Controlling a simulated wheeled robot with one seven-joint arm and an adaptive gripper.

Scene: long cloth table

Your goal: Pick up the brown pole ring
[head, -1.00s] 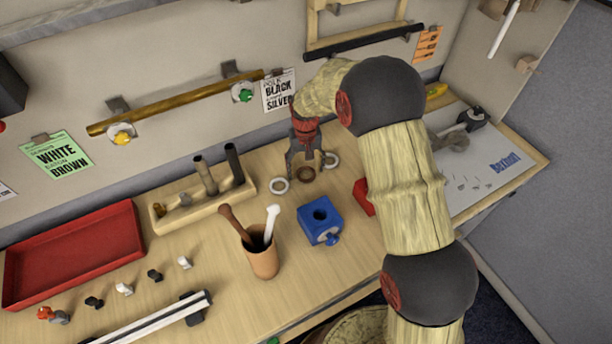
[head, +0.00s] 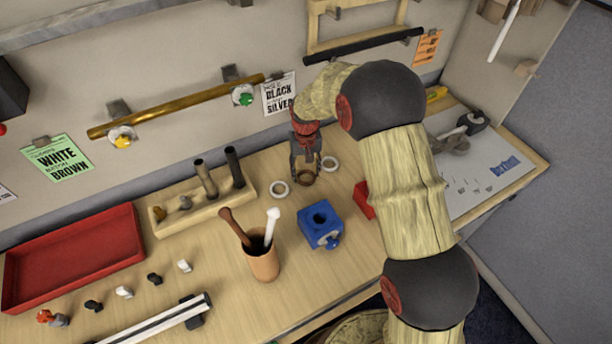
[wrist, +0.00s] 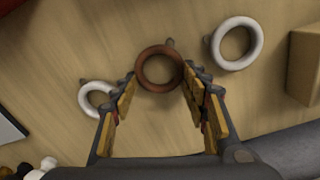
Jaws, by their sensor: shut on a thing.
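The brown pole ring (head: 306,184) is at the back of the table, between two white rings. In the wrist view the brown ring (wrist: 140,70) sits between my fingertips, with a small stub on its far side. My gripper (head: 306,173) points down and is shut on the ring from both sides. In the wrist view my gripper (wrist: 160,82) has its padded fingers against the ring's left and right edges. The ring appears still at table level; I cannot tell any gap below it.
White rings lie close by, at left (head: 270,190) and right (head: 336,164). A blue block (head: 318,234), a red object (head: 363,196), a brown cup (head: 263,265) and a wooden holder (head: 195,214) stand nearby. A red tray (head: 70,262) is at the left.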

